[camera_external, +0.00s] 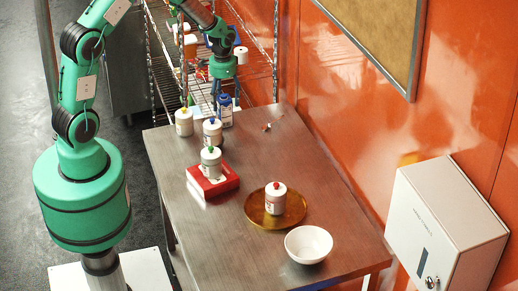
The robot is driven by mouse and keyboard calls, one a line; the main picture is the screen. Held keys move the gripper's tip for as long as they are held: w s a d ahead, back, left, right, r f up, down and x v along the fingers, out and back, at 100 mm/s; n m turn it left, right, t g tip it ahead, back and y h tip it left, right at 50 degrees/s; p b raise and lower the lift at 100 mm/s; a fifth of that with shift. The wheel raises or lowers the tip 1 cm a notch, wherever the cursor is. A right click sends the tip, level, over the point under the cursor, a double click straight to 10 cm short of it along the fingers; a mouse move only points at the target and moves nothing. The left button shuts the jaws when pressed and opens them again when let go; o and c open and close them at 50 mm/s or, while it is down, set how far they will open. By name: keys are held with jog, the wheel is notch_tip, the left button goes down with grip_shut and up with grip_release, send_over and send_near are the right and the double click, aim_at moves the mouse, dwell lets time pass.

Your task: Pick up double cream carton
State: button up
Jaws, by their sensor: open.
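My gripper (216,97) is at the far end of the metal table, pointing down and open. Just under and beside it stands a small blue-and-white container (226,115), upright and partly covered by the gripper; I cannot tell whether the fingers touch it. Close by stand a white container with a yellow cap (184,124) and one with a blue cap (212,135). A green-capped container (211,164) stands on a red box (222,187). A red-capped one (275,204) stands on a brass plate (257,217). Labels are too small to read, so I cannot tell which is double cream.
A white bowl (308,245) is near the table's front edge. A wire rack (260,62) stands behind the table. An orange wall with a white wall box (445,225) is on the right. The table's (175,160) left side and middle right are clear.

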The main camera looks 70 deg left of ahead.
jog(key=shift+f, duration=0.85)
jog(key=c, duration=1.4)
jog(key=shift+r, duration=0.15)
jog(key=shift+r+p, duration=0.35)
jog(key=shift+r, duration=4.6)
